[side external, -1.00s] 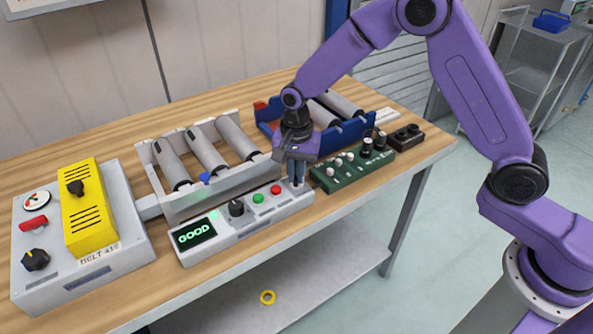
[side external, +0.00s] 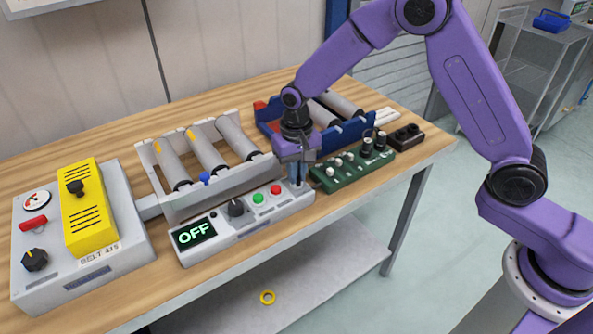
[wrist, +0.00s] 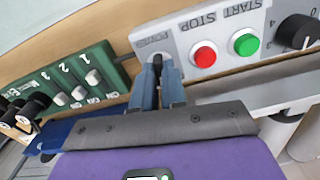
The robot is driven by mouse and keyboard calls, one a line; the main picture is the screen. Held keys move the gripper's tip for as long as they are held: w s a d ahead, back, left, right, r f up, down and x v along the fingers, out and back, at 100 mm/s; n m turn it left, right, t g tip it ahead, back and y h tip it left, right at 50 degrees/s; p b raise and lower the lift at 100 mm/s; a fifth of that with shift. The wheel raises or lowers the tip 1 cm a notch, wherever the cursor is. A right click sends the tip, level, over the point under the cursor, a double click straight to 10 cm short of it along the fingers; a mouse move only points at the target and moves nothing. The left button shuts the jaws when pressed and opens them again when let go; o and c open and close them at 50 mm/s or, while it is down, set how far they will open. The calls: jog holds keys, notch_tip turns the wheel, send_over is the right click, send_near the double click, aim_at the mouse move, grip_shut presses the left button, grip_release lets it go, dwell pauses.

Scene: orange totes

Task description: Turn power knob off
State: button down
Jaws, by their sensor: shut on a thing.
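The grey control box (side external: 222,246) stands on the wooden bench. Its display (side external: 194,234) reads OFF. A black dial (side external: 236,208), a green START button (side external: 258,198) and a red STOP button (side external: 276,189) sit along its top. My gripper (side external: 297,178) points down at the right end of the box. In the wrist view my gripper (wrist: 157,82) is shut over the spot beside the label POWER, left of the STOP button (wrist: 204,56) and START button (wrist: 245,44). The power knob is mostly hidden between the fingers.
A green panel (side external: 352,168) with several white knobs stands close right of my gripper. Behind the box is a roller conveyor (side external: 240,178). A yellow-covered box (side external: 88,210) stands at the left. A dark brown block (side external: 405,137) lies near the bench's right end.

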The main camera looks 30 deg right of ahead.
jog(key=n, duration=0.5)
jog(key=shift+r+n, duration=0.1)
jog(key=shift+n, duration=0.2)
jog(key=n, duration=0.5)
dwell(0.4)
jog(key=c, duration=1.2)
grip_release()
notch_tip(320, 180, up, 17)
jog(key=shift+r, duration=0.2)
